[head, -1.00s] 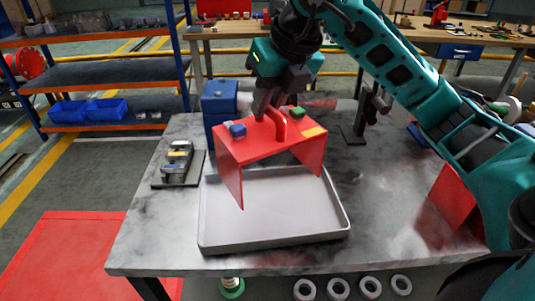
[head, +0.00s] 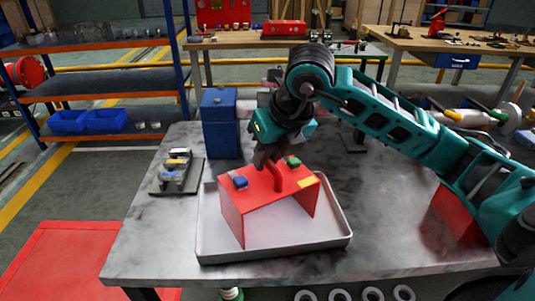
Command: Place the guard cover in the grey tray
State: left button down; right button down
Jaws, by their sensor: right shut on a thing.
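The guard cover (head: 262,197) is a red bent sheet with a top and two side walls, a red handle, a blue part, a green part and a yellow label on top. It is upright, inside the outline of the grey tray (head: 290,246) on the table. Its lower edges look at or very near the tray floor; I cannot tell if they touch. My right gripper (head: 270,168) comes from above and is shut on the cover's handle. The fingertips are partly hidden at the handle. My left gripper is not in view.
A blue box (head: 220,125) stands behind the tray. A dark plate with small metal blocks (head: 176,172) lies to its left. A red block (head: 456,212) is at the table's right, partly behind my right arm. The table's front left is clear.

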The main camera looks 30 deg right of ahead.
jog(key=c, duration=1)
grip_release()
jog(key=shift+c, duration=0.2)
jog(key=shift+s+r, duration=0.1)
jog(key=shift+r, duration=0.2)
jog(key=p+v, duration=0.1)
jog(key=v, duration=1)
jog(key=shift+s+r, duration=0.15)
jog(key=shift+r, duration=0.05)
